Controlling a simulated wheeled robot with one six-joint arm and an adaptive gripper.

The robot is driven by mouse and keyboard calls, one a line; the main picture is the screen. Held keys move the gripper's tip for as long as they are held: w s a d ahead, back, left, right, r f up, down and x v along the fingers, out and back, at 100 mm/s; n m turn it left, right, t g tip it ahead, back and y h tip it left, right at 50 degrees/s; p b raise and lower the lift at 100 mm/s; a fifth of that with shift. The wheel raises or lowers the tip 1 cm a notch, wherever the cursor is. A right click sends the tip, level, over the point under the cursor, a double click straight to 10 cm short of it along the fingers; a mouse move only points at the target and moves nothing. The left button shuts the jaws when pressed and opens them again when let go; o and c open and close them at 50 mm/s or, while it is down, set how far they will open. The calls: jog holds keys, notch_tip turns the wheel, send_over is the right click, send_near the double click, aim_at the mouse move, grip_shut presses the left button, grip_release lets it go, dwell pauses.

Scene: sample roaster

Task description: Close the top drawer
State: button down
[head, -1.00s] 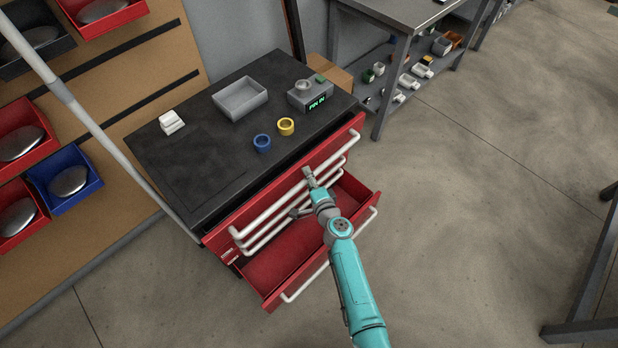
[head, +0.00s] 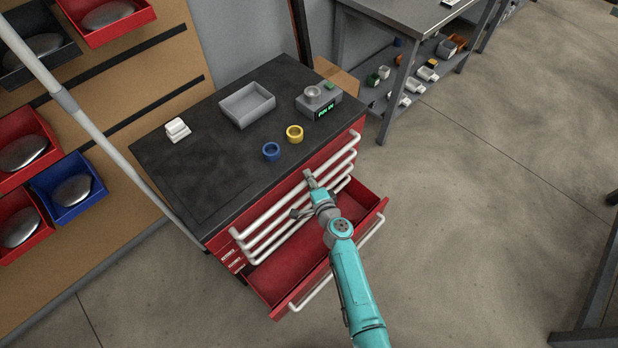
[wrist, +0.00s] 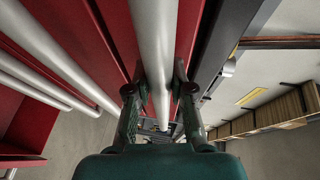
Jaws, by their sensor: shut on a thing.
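The top drawer (head: 333,146) is the uppermost red front of the cabinet, just under the black top. Its front looks flush with the cabinet, with no gap visible along the top edge. Its long white handle (head: 268,212) runs across the front. My gripper (head: 308,178) is at the middle of this handle. In the wrist view, my gripper (wrist: 158,78) has one finger on each side of the white handle bar (wrist: 156,40) and is shut on it.
A lower drawer (head: 285,262) stands pulled out beneath my gripper and looks empty. On the cabinet top (head: 205,170) are a grey tray (head: 247,104), a scale (head: 320,104), a blue ring (head: 271,151) and a yellow ring (head: 294,134). Open floor lies to the right.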

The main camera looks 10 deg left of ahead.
jog(key=c, duration=1)
grip_release()
jog(key=shift+a, duration=0.15)
jog(key=v, duration=1.2)
